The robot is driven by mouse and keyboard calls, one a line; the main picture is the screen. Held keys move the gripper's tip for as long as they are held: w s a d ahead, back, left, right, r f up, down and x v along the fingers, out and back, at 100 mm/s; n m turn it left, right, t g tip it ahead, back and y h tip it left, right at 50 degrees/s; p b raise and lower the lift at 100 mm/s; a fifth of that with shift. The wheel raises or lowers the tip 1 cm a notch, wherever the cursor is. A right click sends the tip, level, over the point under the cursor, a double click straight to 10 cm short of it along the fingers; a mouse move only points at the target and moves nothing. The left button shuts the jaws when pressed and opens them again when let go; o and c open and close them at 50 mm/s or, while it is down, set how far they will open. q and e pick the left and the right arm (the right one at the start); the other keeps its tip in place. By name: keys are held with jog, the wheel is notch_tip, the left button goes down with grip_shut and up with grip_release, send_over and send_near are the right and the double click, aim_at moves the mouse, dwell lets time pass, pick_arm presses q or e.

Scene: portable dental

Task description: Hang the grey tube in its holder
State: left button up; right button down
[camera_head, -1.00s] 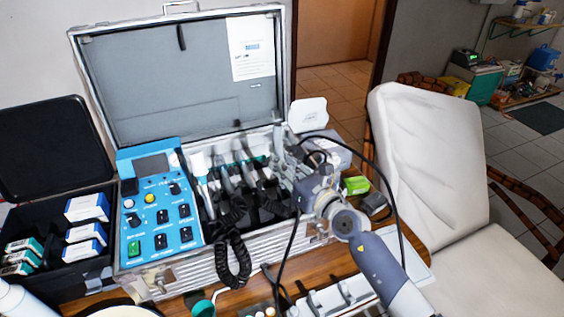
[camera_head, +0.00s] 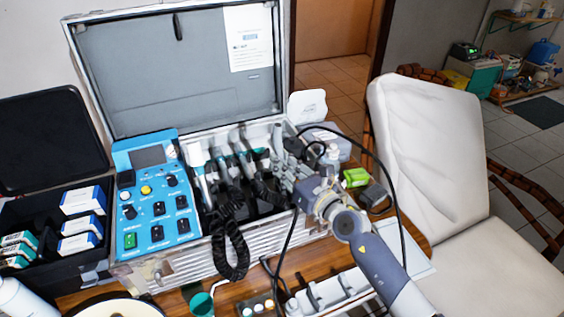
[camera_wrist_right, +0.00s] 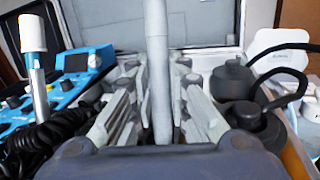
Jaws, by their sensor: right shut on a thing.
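My right gripper (camera_head: 286,168) reaches over the right end of the open metal case (camera_head: 172,262). In the right wrist view its fingers (camera_wrist_right: 158,112) are shut on the grey tube (camera_wrist_right: 158,65), which stands upright between them. The tube's lower end is hidden by the gripper body. In the head view the tube (camera_head: 277,138) shows only as a small grey piece at the fingertips. The holder row (camera_head: 235,152) with several handpieces runs along the inside of the case, left of the gripper. I cannot tell whether the tube touches it. My left gripper is out of view.
A blue control unit (camera_head: 156,195) fills the case's left part. Black coiled cords (camera_head: 234,250) hang over its front edge. A black cable loops around my right wrist. A dark bottle (camera_wrist_right: 235,78) stands close right of the gripper. A white chair (camera_head: 428,150) is at right.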

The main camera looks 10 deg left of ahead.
jog(key=c, duration=1.5)
grip_release()
jog(key=shift+o, duration=0.2)
jog(key=shift+s, duration=0.1)
jog(key=shift+p+v, duration=0.65)
jog(key=shift+v, duration=0.75)
jog(key=shift+p+v, duration=0.45)
jog(key=shift+v, duration=2.1)
